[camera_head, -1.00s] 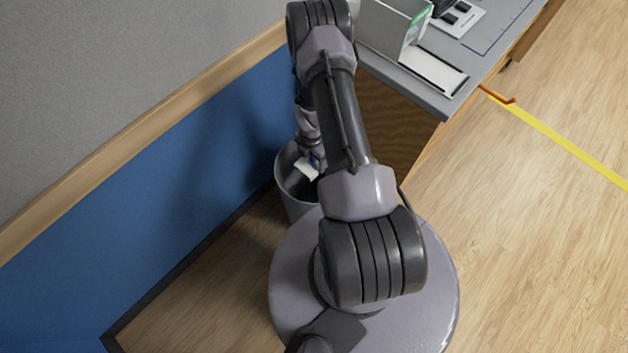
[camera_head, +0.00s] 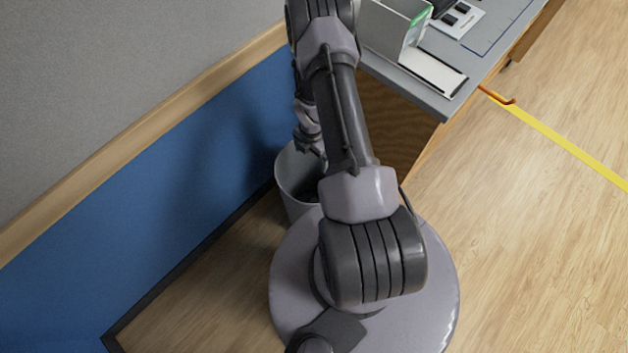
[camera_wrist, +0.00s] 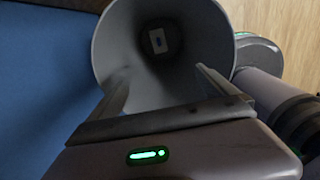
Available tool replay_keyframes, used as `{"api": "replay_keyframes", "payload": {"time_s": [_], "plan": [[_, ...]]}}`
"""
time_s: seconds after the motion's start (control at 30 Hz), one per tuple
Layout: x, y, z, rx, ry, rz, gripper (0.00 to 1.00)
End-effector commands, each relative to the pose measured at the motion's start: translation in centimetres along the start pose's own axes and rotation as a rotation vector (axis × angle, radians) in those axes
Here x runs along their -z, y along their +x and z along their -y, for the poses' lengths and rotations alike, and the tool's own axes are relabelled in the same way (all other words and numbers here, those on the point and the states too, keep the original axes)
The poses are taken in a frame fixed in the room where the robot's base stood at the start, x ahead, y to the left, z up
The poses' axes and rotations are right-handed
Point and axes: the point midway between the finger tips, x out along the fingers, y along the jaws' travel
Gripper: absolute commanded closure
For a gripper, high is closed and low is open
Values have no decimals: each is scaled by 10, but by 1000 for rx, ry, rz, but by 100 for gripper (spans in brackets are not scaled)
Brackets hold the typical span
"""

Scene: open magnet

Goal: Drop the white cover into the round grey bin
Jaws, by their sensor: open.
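The round grey bin (camera_head: 290,190) stands on the floor between the blue wall and my base, partly hidden by my arm in the head view. In the wrist view I look down into the bin (camera_wrist: 108,50). The white cover (camera_wrist: 158,40) lies at the bottom of the bin, small, pale, with a dark mark in its middle. My gripper (camera_wrist: 160,85) is open and empty above the bin, its two fingers apart. In the head view the gripper is mostly hidden by my arm.
A grey-topped desk (camera_head: 440,98) with a white holder and other items stands at the upper right. A blue and grey wall (camera_head: 190,160) runs along the left. An orange handle (camera_head: 498,97) sticks out by the desk's side. Wood floor on the right is open.

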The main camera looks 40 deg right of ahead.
Motion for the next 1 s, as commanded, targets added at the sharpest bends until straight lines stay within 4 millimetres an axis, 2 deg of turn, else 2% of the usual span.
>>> {"api": "replay_keyframes", "payload": {"time_s": [0.03,0.2,0.3,0.4,0.53,0.93,1.0], "plan": [[-1,-26,-1,-3,0,2,4],[0,-82,0,-2,0,1,4],[0,-107,-1,-2,0,2,4],[0,-123,0,-1,0,1,4],[0,-132,0,0,0,0,4],[0,-132,0,0,1,0,4],[1,-142,-6,-10,31,6,4]]}}
